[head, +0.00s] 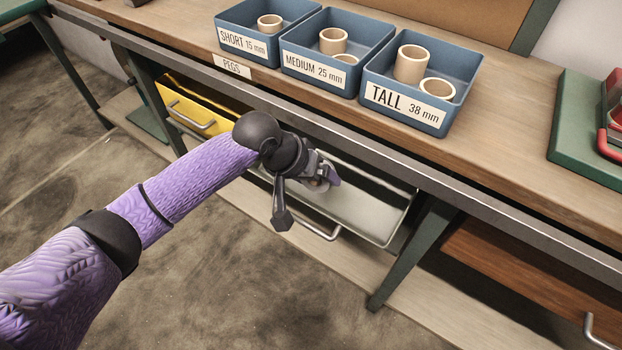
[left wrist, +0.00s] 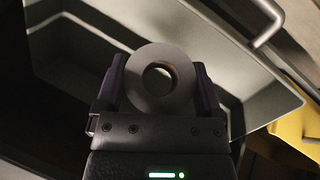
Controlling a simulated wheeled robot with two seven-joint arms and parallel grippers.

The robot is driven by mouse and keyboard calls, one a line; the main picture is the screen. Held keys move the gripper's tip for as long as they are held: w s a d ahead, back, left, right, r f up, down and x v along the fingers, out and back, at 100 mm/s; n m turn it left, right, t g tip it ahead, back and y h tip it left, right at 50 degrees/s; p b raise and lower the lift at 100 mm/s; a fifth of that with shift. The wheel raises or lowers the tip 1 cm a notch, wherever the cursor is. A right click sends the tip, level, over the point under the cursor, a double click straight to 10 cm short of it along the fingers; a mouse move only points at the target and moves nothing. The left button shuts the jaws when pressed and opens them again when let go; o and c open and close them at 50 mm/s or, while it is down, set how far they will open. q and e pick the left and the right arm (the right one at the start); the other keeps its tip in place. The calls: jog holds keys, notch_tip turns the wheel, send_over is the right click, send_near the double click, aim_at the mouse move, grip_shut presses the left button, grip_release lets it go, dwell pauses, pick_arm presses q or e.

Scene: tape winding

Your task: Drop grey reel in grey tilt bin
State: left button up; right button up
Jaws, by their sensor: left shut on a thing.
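The grey reel (left wrist: 160,112) shows in the left wrist view as a flat ring with a brown core, held between my left gripper's two dark purple fingers. My left gripper (left wrist: 160,90) is shut on it. In the head view my left gripper (head: 322,180) is over the left part of the grey tilt bin (head: 365,207), which is tipped open under the bench. The reel is mostly hidden by the gripper there. The bin's interior also shows behind the reel in the left wrist view (left wrist: 85,50). My right gripper is not in view.
A yellow tilt bin (head: 205,112) stands open to the left of the grey one. Blue trays labelled SHORT (head: 243,42), MEDIUM (head: 312,70) and TALL (head: 402,103) hold tan rings on the bench top (head: 490,160). A green mat (head: 580,125) lies at right.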

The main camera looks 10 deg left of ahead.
pick_arm(q)
jog(key=o, duration=0.9)
jog(key=shift+o, duration=0.3)
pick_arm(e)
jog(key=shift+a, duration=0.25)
pick_arm(q)
jog(key=p+v, duration=0.7)
jog(key=v, duration=0.3)
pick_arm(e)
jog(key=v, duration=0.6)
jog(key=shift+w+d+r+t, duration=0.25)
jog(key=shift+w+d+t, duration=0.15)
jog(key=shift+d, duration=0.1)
